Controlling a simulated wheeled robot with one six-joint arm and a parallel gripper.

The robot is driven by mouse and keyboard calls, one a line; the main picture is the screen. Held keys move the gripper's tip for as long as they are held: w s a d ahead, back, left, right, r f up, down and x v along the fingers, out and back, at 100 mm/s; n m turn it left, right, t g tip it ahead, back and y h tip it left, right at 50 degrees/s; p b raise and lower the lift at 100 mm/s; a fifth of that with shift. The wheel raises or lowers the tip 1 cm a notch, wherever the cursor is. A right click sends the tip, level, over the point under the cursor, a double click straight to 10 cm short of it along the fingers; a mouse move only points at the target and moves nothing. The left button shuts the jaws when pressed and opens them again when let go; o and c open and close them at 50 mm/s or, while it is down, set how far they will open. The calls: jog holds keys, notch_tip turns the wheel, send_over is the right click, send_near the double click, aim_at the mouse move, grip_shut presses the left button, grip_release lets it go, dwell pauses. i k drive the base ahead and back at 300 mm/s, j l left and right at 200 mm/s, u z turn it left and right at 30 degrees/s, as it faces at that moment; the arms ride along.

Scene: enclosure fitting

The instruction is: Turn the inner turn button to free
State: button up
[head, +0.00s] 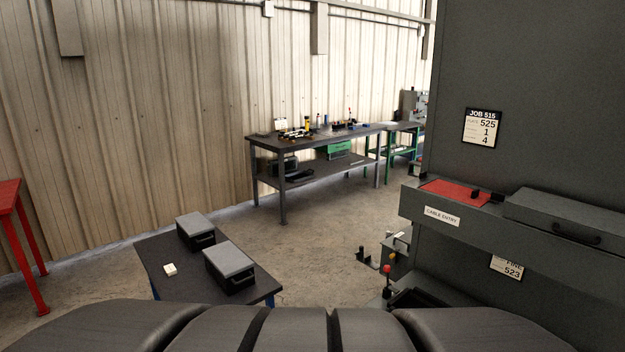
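A large dark grey enclosure (540,90) fills the right side of the head view. A ledge (500,235) with a "CABLE ENTRY" label (442,216) juts from its front. On the ledge are a red panel (450,192), small black fittings near its right end (476,194), and a grey lid or box (570,212) with a black handle. I cannot tell whether any of these black fittings is the inner turn button, or how it is turned. My gripper is not in view.
A low dark table (160,265) with two grey-lidded boxes (230,263) and a small white block (170,270) stands at front left. Levers with red and yellow knobs (387,270) stand below the ledge. A workbench (315,140) is at the back. Floor between is clear.

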aim_at(496, 197)
jog(key=z, duration=1.4)
